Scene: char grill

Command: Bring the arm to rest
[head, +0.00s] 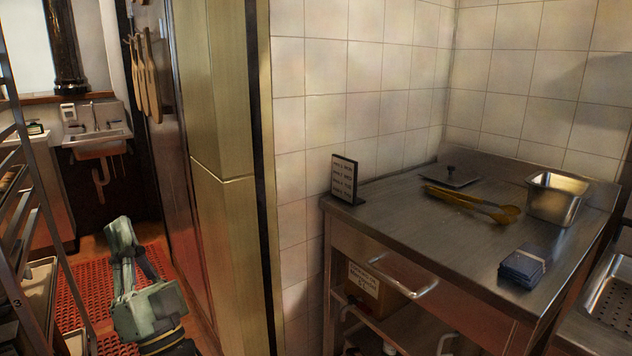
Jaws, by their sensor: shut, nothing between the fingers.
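My gripper (121,232) is at the lower left of the head view. It is grey-green, its fingers are together, and it holds nothing. It points up and away from the camera, over the red floor matting as seen here. It is apart from the steel worktable on the right. Only the end of my arm shows; the rest is cut off by the bottom edge.
A shelving rack (22,225) stands close at the left. A tall brass-coloured cabinet (222,190) is to the right. The steel worktable (400,225) bears yellow tongs (468,202), a metal pan (556,197) and dark folded cloths (523,266). Red matting (98,278) covers the floor.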

